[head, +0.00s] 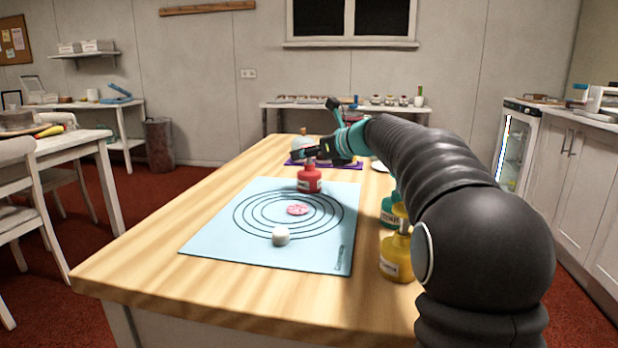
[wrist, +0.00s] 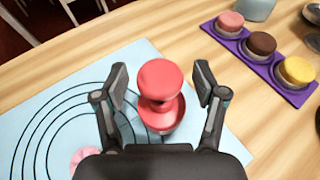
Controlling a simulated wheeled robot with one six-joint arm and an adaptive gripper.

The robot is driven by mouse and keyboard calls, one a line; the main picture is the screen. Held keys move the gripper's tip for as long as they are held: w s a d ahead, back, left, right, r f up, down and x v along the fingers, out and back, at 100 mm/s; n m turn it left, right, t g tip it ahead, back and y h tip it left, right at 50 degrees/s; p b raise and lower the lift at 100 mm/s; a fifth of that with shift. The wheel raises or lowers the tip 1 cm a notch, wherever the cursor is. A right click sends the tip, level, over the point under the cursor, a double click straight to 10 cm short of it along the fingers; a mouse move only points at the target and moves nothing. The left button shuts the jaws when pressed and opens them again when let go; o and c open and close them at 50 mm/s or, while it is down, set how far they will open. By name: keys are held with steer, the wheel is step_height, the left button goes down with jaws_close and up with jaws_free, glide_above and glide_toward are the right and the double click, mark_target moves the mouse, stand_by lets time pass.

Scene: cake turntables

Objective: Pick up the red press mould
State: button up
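The red press mould (head: 309,180) stands upright on the far part of the light blue mat (head: 215,247), with a pale label on its front. In the wrist view the red press mould (wrist: 160,84) shows from above, its round knob over a wider base. My gripper (wrist: 160,84) is open, with one finger on each side of the knob and visible gaps between. In the head view my gripper (head: 318,154) is at the top of the mould, and my arm reaches in from the right.
A white ball (head: 280,236) and a flat pink disc (head: 298,209) lie on the ringed mat. A yellow mould (head: 396,257) and a green one (head: 389,211) stand at the right. A purple tray (wrist: 270,72) with pink, brown and yellow pieces lies beyond. The table's left side is clear.

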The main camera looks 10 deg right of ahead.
jaws_close()
steer(key=shift+r, duration=0.1)
